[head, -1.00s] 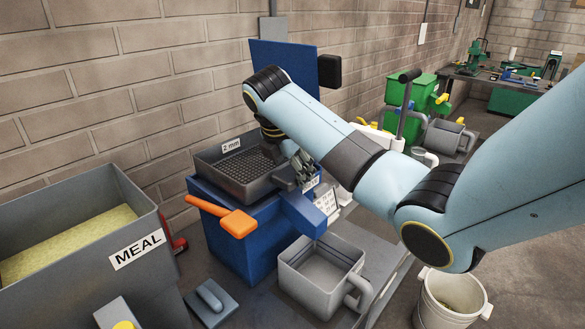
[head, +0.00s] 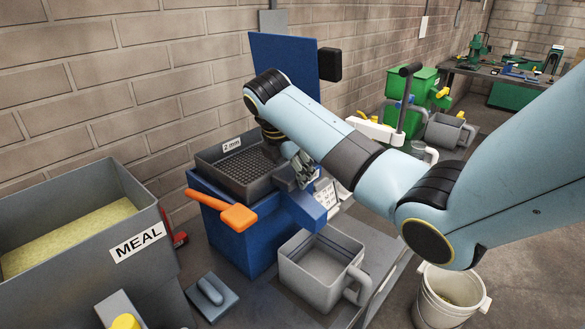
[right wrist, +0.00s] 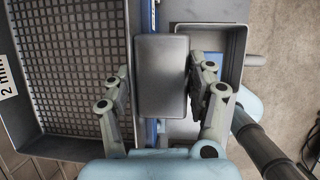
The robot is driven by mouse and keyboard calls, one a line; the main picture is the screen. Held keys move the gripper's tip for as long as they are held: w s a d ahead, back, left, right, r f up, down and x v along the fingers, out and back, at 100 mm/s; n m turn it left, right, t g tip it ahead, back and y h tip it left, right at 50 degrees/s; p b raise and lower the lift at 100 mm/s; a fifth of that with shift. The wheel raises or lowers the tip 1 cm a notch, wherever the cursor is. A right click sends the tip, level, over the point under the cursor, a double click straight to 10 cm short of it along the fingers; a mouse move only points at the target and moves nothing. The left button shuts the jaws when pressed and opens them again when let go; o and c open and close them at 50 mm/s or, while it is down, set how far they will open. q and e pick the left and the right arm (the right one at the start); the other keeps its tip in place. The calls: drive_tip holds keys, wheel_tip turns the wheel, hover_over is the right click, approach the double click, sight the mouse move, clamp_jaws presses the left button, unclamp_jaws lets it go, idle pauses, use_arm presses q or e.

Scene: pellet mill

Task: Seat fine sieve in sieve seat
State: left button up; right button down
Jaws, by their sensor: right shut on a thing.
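The fine sieve (head: 225,177) is a dark grey square tray with a mesh floor and a "2 mm" label. It sits level at the top of the blue machine (head: 240,240), in its sieve seat. Its lower edge is partly hidden behind the blue rim, so I cannot tell whether it rests fully down. My right gripper (head: 302,165) is at the sieve's right side. In the right wrist view its fingers (right wrist: 158,75) are shut on the sieve's grey grip block (right wrist: 162,80), with the mesh (right wrist: 75,60) to the left. My left gripper is not in view.
An orange handle (head: 237,217) sticks out at the machine's front. A grey handled pan (head: 318,262) stands below at the right. A MEAL bin (head: 80,220) is at the left. A blue upright panel (head: 283,70) rises behind. A white bucket (head: 450,295) stands at lower right.

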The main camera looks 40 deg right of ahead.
drive_tip(key=shift+f, duration=0.1)
idle(0.4)
drive_tip(key=shift+c, duration=1.6)
unclamp_jaws()
drive_tip(key=shift+f, duration=0.1)
drive_tip(key=o, duration=0.3)
drive_tip(key=shift+v, duration=4.6)
drive_tip(key=shift+s+f, duration=0.15)
